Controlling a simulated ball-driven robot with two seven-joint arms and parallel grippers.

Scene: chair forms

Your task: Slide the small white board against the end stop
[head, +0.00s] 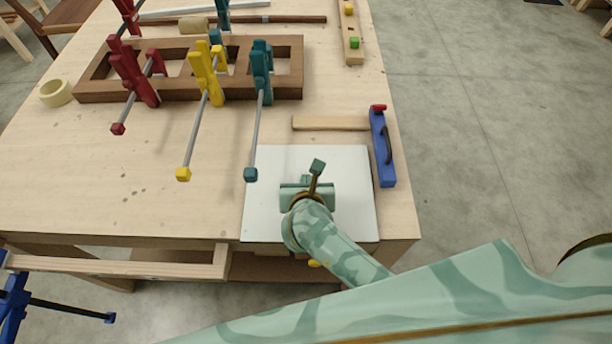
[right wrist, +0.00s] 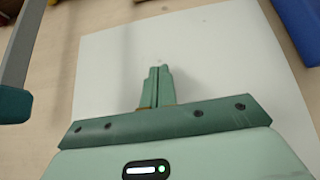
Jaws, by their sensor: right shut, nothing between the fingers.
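The small white board (head: 268,200) lies flat near the front right corner of the wooden table. A light wooden strip (head: 330,123), which looks like the end stop, lies beyond its far edge, with a band of bare tabletop between them. My right gripper (head: 305,180) is over the middle of the board, hiding part of it. In the right wrist view its fingers (right wrist: 157,85) are together and empty, with the white board (right wrist: 215,60) beneath. I cannot tell whether the tips touch the board. My left gripper is not in view.
A blue tool (head: 383,150) with a dark handle stands close to the board's right edge. Red, yellow and teal clamps (head: 262,75) sit on a brown frame (head: 285,45), their bars reaching towards me. A tape roll (head: 56,93) lies left. The front left tabletop is clear.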

